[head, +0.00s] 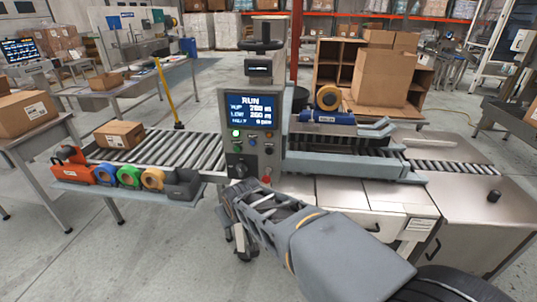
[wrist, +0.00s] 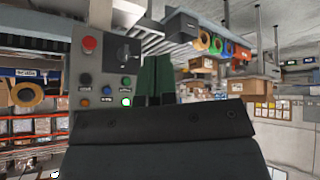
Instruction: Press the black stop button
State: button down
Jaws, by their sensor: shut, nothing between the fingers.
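The control panel (head: 226,152) stands in the middle of the head view, with a lit screen and two rows of small buttons. The black button (head: 269,149) is at the lower right of these rows. In the wrist view, where the scene looks upside down, the black button (wrist: 85,79) lies between a red button and an orange one. My gripper (wrist: 156,60) is shut and empty. In the wrist view its fingers appear beside the panel's button area, to the right of the black button and not over it. In the head view I cannot make out the fingertips clearly.
Near the black button are an orange button (wrist: 83,102), a lit green button (wrist: 125,101), a black rotary knob (wrist: 124,53) and a red button (wrist: 89,44). A shelf with tape rolls (head: 129,175) and a roller conveyor (head: 195,150) lie left of the panel.

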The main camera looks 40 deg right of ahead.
aim_at(269, 152)
jog(key=w+d+f+n+t+b, duration=0.1)
jog(key=w+d+n+t, duration=0.1)
jog(key=w+d+t, duration=0.4)
jog(key=w+d+f+n+t+y+b, duration=0.1)
jog(key=w+d+n+t, duration=0.2)
jog(key=d, duration=0.9)
jog(key=shift+w+d+f+t, duration=0.15)
jog(key=shift+w+t, duration=1.45)
jog(key=shift+t, duration=1.2)
jog(key=shift+w, duration=0.1)
jog(key=shift+w+d, duration=3.05)
jog(key=shift+w, duration=0.05)
jog(key=shift+w+d+f+b, duration=0.1)
jog(key=shift+w+b, duration=0.05)
jog(key=shift+b, duration=0.45)
jog(key=shift+w+d, duration=0.15)
jog(key=shift+d, duration=0.05)
